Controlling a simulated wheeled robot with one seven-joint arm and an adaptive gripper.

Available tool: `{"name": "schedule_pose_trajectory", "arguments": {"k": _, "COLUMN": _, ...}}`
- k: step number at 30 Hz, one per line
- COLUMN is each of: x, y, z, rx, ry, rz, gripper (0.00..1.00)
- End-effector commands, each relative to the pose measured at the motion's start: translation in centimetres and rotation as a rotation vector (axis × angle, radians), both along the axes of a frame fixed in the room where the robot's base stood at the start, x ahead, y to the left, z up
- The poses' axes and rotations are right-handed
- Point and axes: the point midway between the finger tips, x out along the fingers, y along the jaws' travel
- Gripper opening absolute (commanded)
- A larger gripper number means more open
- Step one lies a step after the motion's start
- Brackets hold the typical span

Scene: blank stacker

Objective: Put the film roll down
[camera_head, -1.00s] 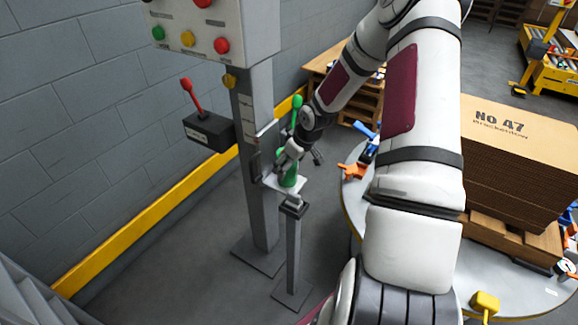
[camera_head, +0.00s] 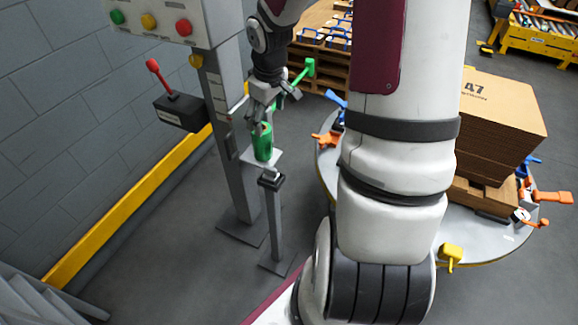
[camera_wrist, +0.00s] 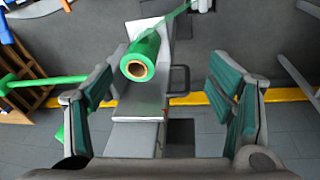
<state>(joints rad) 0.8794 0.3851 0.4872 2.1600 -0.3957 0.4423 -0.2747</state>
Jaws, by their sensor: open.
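The film roll (camera_head: 263,146) is a green cylinder standing upright on a small pale plate (camera_head: 248,158) at the side of the grey post. In the wrist view the film roll (camera_wrist: 143,58) shows its brown core end, with a green strip of film running from it toward the upper right. My gripper (camera_head: 266,116) is just above the roll in the head view. In the wrist view my gripper (camera_wrist: 160,95) has its two green-padded fingers wide apart, with nothing between them; the roll lies beyond the fingertips.
A control post with coloured buttons (camera_head: 148,20) and a red-handled lever box (camera_head: 180,113) stands beside the plate. A round table (camera_head: 480,245) with stacked cardboard (camera_head: 500,130) is to the right. Floor in front is clear.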

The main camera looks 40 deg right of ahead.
Motion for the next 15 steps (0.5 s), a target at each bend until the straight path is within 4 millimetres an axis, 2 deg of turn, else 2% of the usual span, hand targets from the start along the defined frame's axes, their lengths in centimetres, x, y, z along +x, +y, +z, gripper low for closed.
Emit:
{"name": "schedule_pose_trajectory", "arguments": {"k": 1, "x": -0.9, "y": 1.3, "z": 2.0, "rx": -0.034, "ry": 0.019, "rz": -0.001, "gripper": 0.75}}
{"name": "schedule_pose_trajectory", "arguments": {"k": 6, "x": -5.1, "y": 5.0, "z": 7.3, "rx": -0.1, "ry": 0.074, "rz": -0.049, "gripper": 0.75}}
{"name": "schedule_pose_trajectory", "arguments": {"k": 11, "x": -9.7, "y": 8.8, "z": 11.5, "rx": -0.125, "ry": 0.092, "rz": -0.102, "gripper": 0.75}}
{"name": "schedule_pose_trajectory", "arguments": {"k": 15, "x": -14.3, "y": 12.1, "z": 14.4, "rx": -0.112, "ry": 0.089, "rz": -0.146, "gripper": 0.75}}
